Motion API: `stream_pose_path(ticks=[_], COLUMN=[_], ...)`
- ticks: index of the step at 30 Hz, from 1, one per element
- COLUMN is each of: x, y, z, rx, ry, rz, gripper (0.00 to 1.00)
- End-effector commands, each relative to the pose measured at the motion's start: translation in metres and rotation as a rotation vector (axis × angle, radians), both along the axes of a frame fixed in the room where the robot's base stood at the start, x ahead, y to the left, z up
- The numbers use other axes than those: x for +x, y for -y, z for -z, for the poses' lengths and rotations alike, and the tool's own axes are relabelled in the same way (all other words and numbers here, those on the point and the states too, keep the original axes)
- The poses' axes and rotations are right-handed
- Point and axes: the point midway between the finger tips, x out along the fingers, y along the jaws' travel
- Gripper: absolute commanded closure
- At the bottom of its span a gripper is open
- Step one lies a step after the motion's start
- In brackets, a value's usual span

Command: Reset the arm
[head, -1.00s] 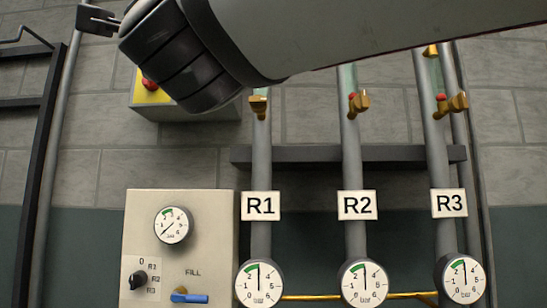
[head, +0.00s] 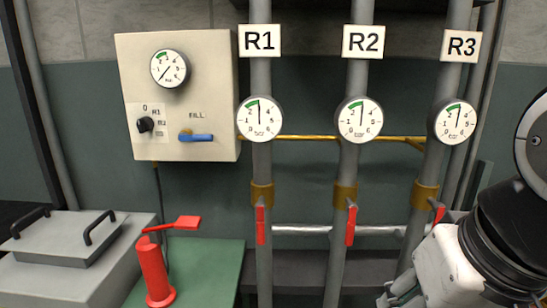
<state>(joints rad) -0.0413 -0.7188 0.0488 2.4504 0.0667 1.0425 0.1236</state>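My arm comes in at the right edge, and my gripper (head: 402,290) is at the bottom right, partly cut off by the frame. Its fingers are too small and cropped to show whether they are open. Nothing is clearly seen in it. It is in front of the lower part of the R3 pipe (head: 429,170), and I cannot tell whether they touch. The beige fill panel (head: 215,80) on the left has a gauge (head: 170,69), a black selector knob (head: 146,124) and a blue FILL lever (head: 197,137) lying about level.
Pipes R1 (head: 262,168) and R2 (head: 348,165) stand left of R3, with round gauges and red valve handles (head: 260,225) hanging down. A red post with a lever (head: 158,272) stands on a green surface (head: 215,270). A lidded grey box (head: 65,238) is at the lower left.

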Motion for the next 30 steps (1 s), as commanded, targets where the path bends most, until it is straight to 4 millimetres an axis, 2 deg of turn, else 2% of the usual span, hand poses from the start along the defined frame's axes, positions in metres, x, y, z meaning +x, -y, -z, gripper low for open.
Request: stream_pose_path(ticks=[3, 7, 9, 17, 24, 30], x=[-0.042, -0.086, -0.081, -0.077, -0.078, -0.080], y=[0.022, 0.038, 0.036, 0.036, 0.036, 0.036], z=[0.027, 0.049, 0.028, -0.022, -0.084, -0.119], rx=[-0.045, -0.075, -0.075, -0.078, -0.081, -0.084], ry=[-0.136, -0.279, -0.245, -0.169, -0.077, -0.018], rz=[-0.018, -0.044, -0.046, -0.046, -0.046, -0.047], gripper=[0.65, 0.65, 0.65, 0.65, 0.65, 0.65])
